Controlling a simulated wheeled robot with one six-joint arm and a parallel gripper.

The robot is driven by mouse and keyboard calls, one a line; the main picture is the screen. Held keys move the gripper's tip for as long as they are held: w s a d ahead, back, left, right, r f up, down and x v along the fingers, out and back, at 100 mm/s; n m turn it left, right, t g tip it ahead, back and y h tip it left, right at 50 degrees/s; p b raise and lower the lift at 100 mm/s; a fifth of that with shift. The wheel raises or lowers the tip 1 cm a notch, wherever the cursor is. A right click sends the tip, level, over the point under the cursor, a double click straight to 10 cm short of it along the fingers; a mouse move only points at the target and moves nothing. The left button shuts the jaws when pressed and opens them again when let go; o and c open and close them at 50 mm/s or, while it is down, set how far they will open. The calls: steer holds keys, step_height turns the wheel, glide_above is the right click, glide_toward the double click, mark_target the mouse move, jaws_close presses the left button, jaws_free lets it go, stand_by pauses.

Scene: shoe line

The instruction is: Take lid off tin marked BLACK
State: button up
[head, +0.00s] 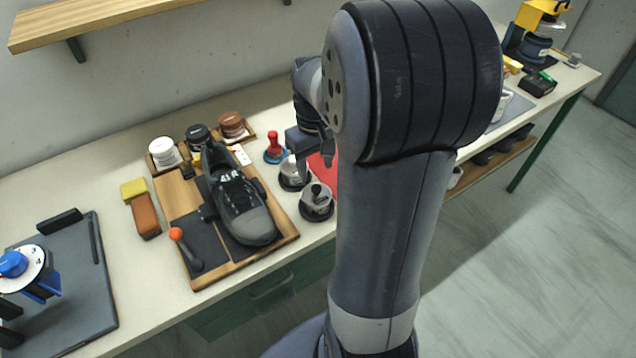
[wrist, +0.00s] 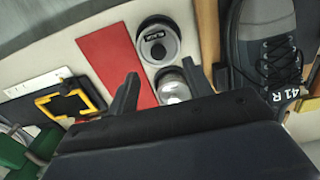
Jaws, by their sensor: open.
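My gripper (head: 316,160) is open, right of the tins, above the bench by a silver-topped round piece (head: 292,172). In the wrist view my gripper's fingers (wrist: 163,88) are spread, with a silver round piece (wrist: 172,86) showing between them.
A grey round piece (head: 316,203) and a red-knobbed piece (head: 273,148) stand beside the shoe board (head: 285,240). A red mat (wrist: 116,62) lies flat. An orange-ended lever (head: 183,246) and a brush (head: 144,213) lie left. My arm hides the bench's middle.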

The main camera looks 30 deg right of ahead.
mark_target(316, 187)
step_height(316, 187, down, 8)
steer(key=shift+d+r+p, duration=0.15)
steer(key=shift+r+p, duration=0.05)
steer(key=shift+p, duration=0.25)
jaws_close()
stand_by(0.4)
